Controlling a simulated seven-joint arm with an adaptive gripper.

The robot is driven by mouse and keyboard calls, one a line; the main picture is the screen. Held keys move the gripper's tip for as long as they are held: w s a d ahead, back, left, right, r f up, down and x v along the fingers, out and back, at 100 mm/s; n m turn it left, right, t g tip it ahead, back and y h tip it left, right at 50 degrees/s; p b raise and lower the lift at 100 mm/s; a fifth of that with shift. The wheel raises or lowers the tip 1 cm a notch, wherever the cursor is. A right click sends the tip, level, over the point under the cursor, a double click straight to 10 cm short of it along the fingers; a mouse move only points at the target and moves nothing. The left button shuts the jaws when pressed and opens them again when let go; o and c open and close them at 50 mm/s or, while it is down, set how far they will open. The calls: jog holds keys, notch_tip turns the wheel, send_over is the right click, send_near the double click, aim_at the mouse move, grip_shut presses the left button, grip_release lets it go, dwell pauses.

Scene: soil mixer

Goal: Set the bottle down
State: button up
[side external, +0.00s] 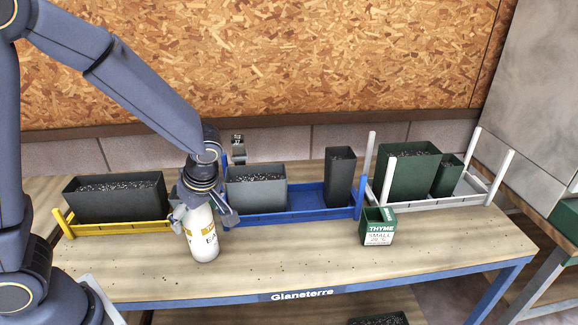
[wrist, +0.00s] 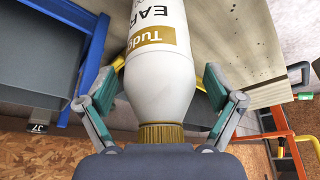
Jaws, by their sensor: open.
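The white bottle (side external: 202,238) with a gold label stands upright on the wooden table, near its front edge at the left. In the wrist view the bottle (wrist: 160,75) shows its tapered shoulder and ribbed gold cap (wrist: 160,135) close to the palm. My gripper (side external: 205,215) is over the top of the bottle, with its fingers on either side of the neck. In the wrist view my gripper (wrist: 160,95) is open, and gaps show between its fingers and the bottle. The bottle's cap is hidden in the side view.
A yellow tray (side external: 120,228) with a dark soil box is left of the bottle. A blue tray (side external: 305,205) with grey containers is behind right. A white tray (side external: 465,190) with green pots and a green thyme box (side external: 379,229) are farther right. The table front between bottle and thyme box is clear.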

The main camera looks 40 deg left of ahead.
jog(key=shift+r, duration=0.1)
jog(key=v, duration=1.1)
jog(key=s+r+m+t+h, duration=0.2)
jog(key=s+m, duration=0.3)
jog(key=m, duration=0.4)
jog(key=s+a+r+m+t+h, duration=0.1)
jog(key=s+r+m+t+h, duration=0.1)
jog(key=m, duration=0.7)
jog(key=s+r+t, duration=0.1)
jog(key=s, duration=0.1)
jog(key=shift+s+r+t, duration=0.3)
jog(key=shift+s+r, duration=0.05)
